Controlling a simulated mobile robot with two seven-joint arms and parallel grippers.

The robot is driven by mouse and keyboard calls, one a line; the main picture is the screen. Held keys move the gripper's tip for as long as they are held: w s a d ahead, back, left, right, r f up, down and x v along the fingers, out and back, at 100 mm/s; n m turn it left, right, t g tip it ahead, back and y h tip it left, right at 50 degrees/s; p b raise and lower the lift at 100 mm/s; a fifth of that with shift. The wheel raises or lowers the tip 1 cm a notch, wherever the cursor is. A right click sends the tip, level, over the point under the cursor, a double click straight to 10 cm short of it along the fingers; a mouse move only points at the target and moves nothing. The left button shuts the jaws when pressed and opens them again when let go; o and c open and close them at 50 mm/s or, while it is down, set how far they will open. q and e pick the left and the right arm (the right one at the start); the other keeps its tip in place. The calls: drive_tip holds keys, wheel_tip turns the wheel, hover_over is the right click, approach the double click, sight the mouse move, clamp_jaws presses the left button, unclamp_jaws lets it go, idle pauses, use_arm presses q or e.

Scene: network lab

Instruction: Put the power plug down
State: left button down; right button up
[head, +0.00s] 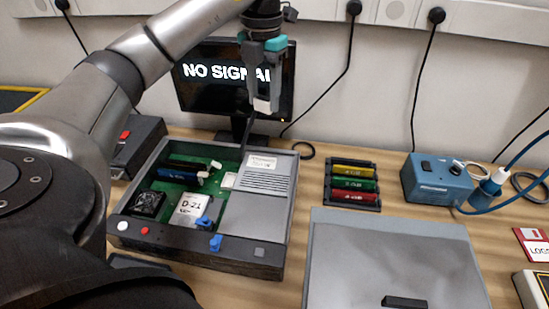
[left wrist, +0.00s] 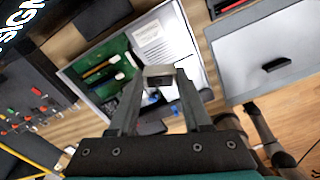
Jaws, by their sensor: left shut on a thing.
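My left gripper (head: 264,78) is raised in front of the monitor, over the back right part of the opened grey computer case (head: 265,222). It is shut on a small pale plug (head: 262,104), which I take to be the power plug. The plug is in the air, apart from the table. In the left wrist view the fingers (left wrist: 159,76) close on a small grey and dark piece (left wrist: 159,80), with the case beyond. My right gripper is not in view.
A monitor (head: 222,98) reading NO SIGNAL stands behind the case. Right of the case are a rack of coloured modules (head: 353,184), a blue power box (head: 437,180), a blue-and-white connector (head: 490,187) and a grey lid (head: 385,262).

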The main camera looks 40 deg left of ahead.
use_arm(q)
wheel_tip(320, 180, down, 7)
drive_tip(key=b, duration=0.2)
approach(266, 171)
drive_tip(key=shift+d, duration=0.1)
drive_tip(key=shift+f, duration=0.5)
wheel_tip(266, 171, down, 3)
drive_tip(key=shift+f+b, duration=0.2)
drive_tip(key=shift+b, duration=0.35)
drive_tip(key=shift+f, duration=0.35)
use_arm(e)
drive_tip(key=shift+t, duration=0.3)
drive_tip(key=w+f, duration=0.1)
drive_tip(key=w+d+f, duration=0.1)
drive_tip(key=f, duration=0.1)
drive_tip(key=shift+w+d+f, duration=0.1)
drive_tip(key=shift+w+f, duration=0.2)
use_arm(q)
drive_tip(key=shift+f+b, duration=0.35)
drive_tip(key=shift+f, duration=0.25)
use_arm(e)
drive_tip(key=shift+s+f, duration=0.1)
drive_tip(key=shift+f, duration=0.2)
use_arm(q)
drive_tip(key=shift+c, duration=1.8)
unclamp_jaws()
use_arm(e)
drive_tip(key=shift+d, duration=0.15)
